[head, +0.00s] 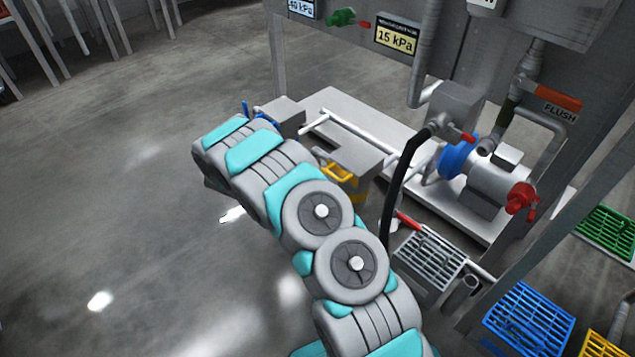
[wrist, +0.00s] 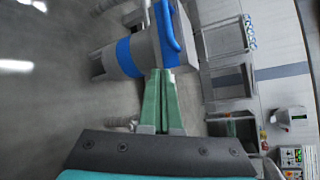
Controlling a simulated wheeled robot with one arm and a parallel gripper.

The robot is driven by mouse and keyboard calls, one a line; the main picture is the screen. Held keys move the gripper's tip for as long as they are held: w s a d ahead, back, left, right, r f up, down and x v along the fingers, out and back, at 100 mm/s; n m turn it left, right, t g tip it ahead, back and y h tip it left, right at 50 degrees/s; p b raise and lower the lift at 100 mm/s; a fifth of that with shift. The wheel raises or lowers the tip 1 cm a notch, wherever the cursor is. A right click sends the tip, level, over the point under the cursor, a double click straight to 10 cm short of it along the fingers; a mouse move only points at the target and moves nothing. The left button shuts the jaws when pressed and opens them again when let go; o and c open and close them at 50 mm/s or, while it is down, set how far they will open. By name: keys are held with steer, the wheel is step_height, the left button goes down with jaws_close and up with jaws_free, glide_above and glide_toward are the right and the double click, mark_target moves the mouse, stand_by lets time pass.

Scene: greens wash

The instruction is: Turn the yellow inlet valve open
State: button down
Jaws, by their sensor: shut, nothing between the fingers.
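The yellow valve part (head: 340,172) shows in the head view as a yellow handle or band on a grey body, just right of my arm. My arm covers some of the area beside it, and I cannot tell how far it is turned. No yellow valve shows clearly in the wrist view. My gripper (wrist: 160,74) is shut and empty, its green fingers together. In the wrist view its tips are at or near a grey cylinder with a blue band (wrist: 128,56); I cannot tell if they touch. The head view hides the gripper behind my arm.
A blue handle (wrist: 167,22) rises beside the cylinder. The head view shows a pump with a blue ring (head: 457,158) and red knob (head: 521,198), a black hose (head: 398,190), a 15 kPa display (head: 396,40) and grated crates (head: 528,318). Open floor lies left.

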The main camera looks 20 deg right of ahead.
steer(key=s+d+f+m+g+h, duration=0.35)
steer(key=s+f+m+h, duration=0.8)
steer(key=s, duration=0.55)
steer(key=w+d+y+b, duration=0.1)
steer(key=w+d, duration=0.3)
steer(key=d, duration=0.5)
steer(key=shift+w+d+f+y+b, duration=0.15)
steer(key=shift+f+y+b, duration=0.2)
steer(key=shift+b, duration=0.3)
steer(key=shift+r+t, duration=0.1)
steer(key=shift+t, duration=0.15)
